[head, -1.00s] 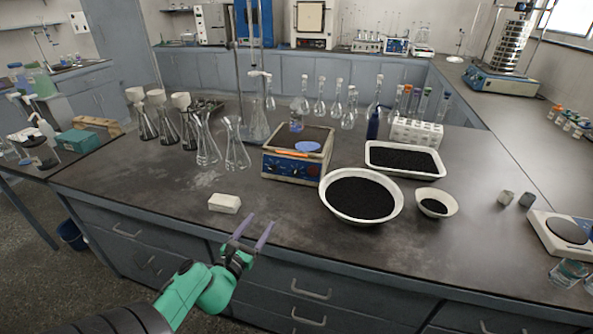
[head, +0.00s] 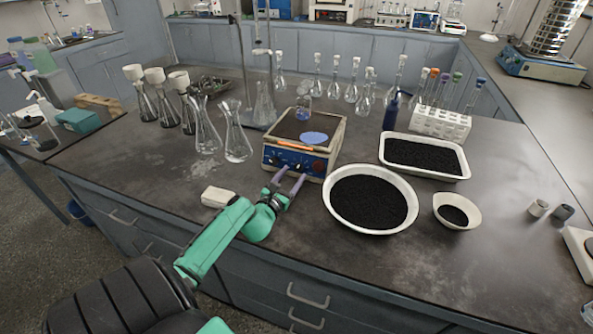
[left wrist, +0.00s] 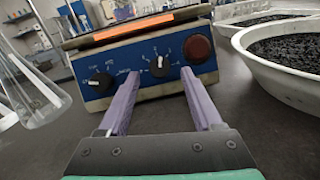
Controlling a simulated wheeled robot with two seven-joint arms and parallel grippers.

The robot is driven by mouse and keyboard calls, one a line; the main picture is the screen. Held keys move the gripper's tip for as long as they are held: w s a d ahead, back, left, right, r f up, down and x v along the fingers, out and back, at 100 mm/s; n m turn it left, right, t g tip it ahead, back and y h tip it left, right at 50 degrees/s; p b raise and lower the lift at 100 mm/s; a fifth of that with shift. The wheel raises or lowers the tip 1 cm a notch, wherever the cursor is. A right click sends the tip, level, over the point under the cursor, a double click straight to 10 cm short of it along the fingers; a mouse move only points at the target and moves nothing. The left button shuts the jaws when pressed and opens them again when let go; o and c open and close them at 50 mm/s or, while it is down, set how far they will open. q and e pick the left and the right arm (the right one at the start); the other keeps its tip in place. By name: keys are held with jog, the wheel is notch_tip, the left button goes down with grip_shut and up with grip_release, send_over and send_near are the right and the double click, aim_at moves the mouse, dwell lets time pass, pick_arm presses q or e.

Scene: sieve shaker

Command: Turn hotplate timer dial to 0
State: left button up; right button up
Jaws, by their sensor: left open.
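The hotplate (head: 303,143) stands on the bench with its blue control panel facing me. In the left wrist view its panel (left wrist: 142,73) shows a dial at left (left wrist: 101,82), a dial right of the middle (left wrist: 159,66) and a round red-brown knob (left wrist: 197,50). Both black dials carry a white pointer line; the small scale marks are hard to read. My left gripper (head: 287,181) is open and empty, just in front of the panel, and it also shows in the left wrist view (left wrist: 160,92). The right-of-middle dial appears between its purple fingers. No contact is clear. My right gripper is not seen.
A white bowl of black grains (head: 370,198) stands close to the right of the hotplate. Glass flasks (head: 236,134) stand to the left. A white block (head: 217,197) lies front left.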

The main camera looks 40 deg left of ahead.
aim_at(299, 167)
pick_arm(q)
jog(key=shift+x, duration=1)
jog(key=shift+w+a+r, duration=0.1)
jog(key=shift+w, duration=0.4)
grip_shut()
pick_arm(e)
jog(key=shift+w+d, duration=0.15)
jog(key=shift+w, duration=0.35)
